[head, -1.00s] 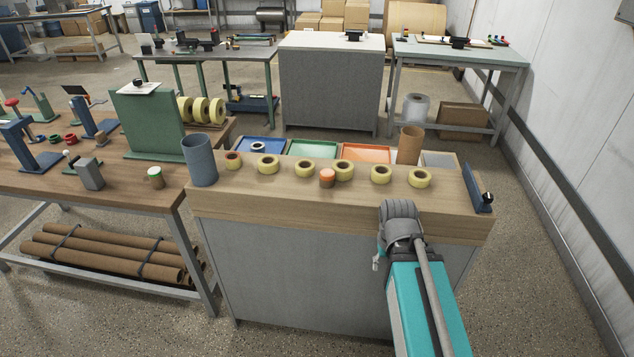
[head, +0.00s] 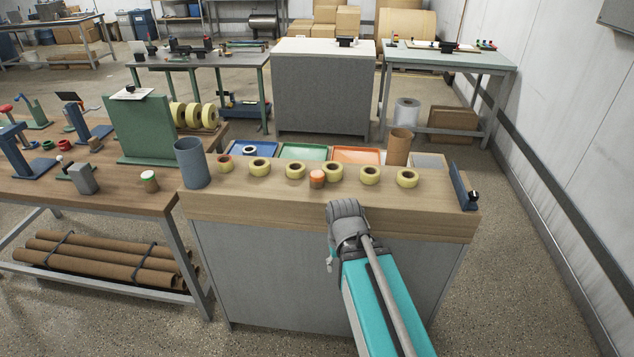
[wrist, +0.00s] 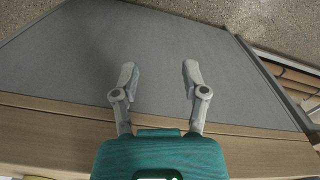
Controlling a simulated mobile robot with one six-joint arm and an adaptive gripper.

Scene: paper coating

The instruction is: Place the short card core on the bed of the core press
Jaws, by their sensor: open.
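A brown open card tube (head: 397,147) stands upright at the back right of the wooden counter. A much smaller brown piece (head: 95,144) stands on the left bench; I cannot tell for sure which is the short card core. Blue upright stands (head: 20,150) with a base plate are at the left bench's far left; one may be the core press, but its bed is not clear. My gripper (wrist: 158,75) is open and empty in the wrist view, fingers apart before the counter's grey front panel.
The wooden counter (head: 290,205) carries a row of yellow tape rolls (head: 334,172), a blue-grey cup (head: 192,162), a small orange-topped pot (head: 317,180) and coloured trays (head: 303,152). A green upright panel (head: 140,128) stands on the left bench. Floor is clear at right.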

